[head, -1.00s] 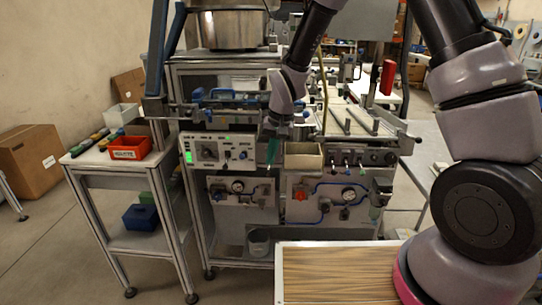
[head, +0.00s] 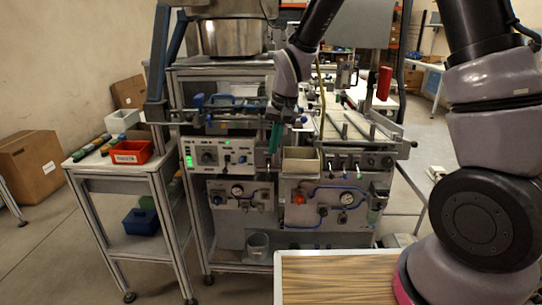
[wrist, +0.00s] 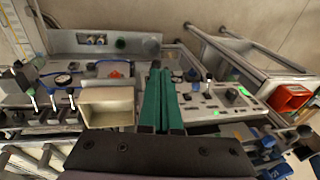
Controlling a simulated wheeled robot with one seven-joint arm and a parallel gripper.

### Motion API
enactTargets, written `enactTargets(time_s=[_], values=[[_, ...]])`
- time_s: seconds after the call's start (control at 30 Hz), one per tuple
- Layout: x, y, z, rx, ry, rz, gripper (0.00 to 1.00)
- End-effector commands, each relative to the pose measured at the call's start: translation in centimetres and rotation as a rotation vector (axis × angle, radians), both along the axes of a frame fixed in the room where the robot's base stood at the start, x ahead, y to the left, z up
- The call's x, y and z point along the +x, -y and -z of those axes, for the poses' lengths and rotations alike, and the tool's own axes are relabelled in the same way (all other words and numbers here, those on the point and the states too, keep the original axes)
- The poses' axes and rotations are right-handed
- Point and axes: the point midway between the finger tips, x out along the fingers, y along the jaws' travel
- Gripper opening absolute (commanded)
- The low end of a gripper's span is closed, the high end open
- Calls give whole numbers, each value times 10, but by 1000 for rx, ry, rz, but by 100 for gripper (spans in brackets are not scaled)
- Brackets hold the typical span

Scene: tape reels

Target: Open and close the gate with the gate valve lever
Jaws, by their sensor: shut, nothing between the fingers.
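My gripper (head: 275,138) is in front of the machine, beside the right end of the control panel (head: 217,155). Its green fingers lie side by side in the wrist view (wrist: 161,95); they are shut and empty. A blue lever-like part (head: 222,100) sits on the machine above the control panel, left of my gripper and apart from it. Blue parts also show at the lower right of the wrist view (wrist: 268,140). I cannot tell for sure which part is the gate valve lever, and the gate itself is not clear to see.
A beige open bin (head: 301,162) stands right of my gripper, close to it. A row of small levers (head: 345,163) is farther right. A metal bowl (head: 233,37) stands above. A side table with a red bin (head: 131,152) is at left. A wood-grained top (head: 340,277) is in front.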

Motion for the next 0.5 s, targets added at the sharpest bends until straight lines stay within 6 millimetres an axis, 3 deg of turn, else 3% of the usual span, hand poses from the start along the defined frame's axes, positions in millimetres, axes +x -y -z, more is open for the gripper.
enactTargets(time_s=[0.23,0.5], values=[[-24,7,-40,2,3,-2,0],[-33,11,-55,0,0,-2,0]])
